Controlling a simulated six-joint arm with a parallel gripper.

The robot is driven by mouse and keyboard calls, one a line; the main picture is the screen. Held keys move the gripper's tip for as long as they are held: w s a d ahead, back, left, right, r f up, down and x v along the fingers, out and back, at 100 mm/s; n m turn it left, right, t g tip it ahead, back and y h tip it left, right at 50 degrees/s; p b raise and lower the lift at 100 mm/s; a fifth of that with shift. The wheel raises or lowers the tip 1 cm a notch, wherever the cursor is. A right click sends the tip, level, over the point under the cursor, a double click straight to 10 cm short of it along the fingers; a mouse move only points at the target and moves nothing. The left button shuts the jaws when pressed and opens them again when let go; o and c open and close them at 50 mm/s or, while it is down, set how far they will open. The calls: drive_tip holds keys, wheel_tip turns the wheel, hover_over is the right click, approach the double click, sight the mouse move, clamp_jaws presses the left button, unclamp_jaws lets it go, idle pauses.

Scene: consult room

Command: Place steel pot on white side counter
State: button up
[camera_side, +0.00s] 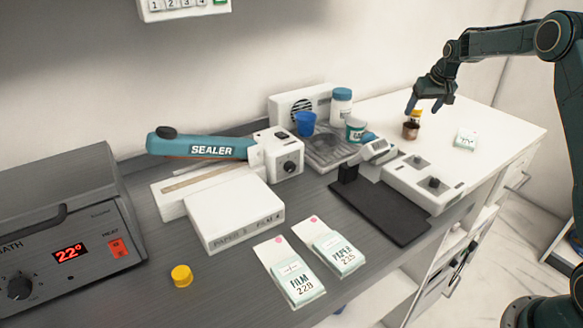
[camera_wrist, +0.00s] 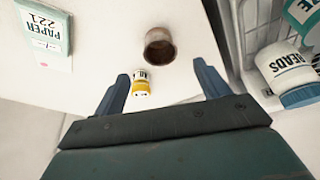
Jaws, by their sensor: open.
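The steel pot (camera_side: 411,130) is a small brownish metal cup standing upright on the white side counter (camera_side: 505,125). In the wrist view the pot (camera_wrist: 160,50) shows its round open mouth, just beyond my fingertips, with the white counter (camera_wrist: 110,25) around it. My gripper (camera_side: 424,107) is above the counter, over and slightly behind the pot. Its two blue fingers are spread in the wrist view (camera_wrist: 162,71), with nothing held between them. The pot stands free, apart from the fingers.
A small yellow-banded bottle (camera_wrist: 143,88) is close to the pot, seen between my fingers. A paper packet (camera_side: 466,139) lies right of the pot. The counter's right part is clear.

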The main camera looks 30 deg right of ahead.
drive_tip(key=shift+v, duration=1.2)
drive_tip(key=s+a+r+n, duration=0.1)
drive_tip(key=s+a+r, duration=0.6)
drive_tip(key=a, duration=0.3)
drive_tip(key=s+a+r+n, duration=0.1)
drive_tip(key=s+a+r, duration=0.5)
drive_tip(key=a, duration=0.5)
drive_tip(key=s+a+f+n+y, duration=0.1)
drive_tip(key=s+a, duration=0.4)
drive_tip(key=s, duration=0.6)
drive_tip(key=s+a+f+n+t, duration=0.1)
drive_tip(key=s+a, duration=0.5)
drive_tip(key=s, duration=0.6)
drive_tip(key=shift+s+f+n+t+y, duration=0.3)
drive_tip(key=shift+f+y, duration=0.1)
drive_tip(key=shift+f, duration=0.35)
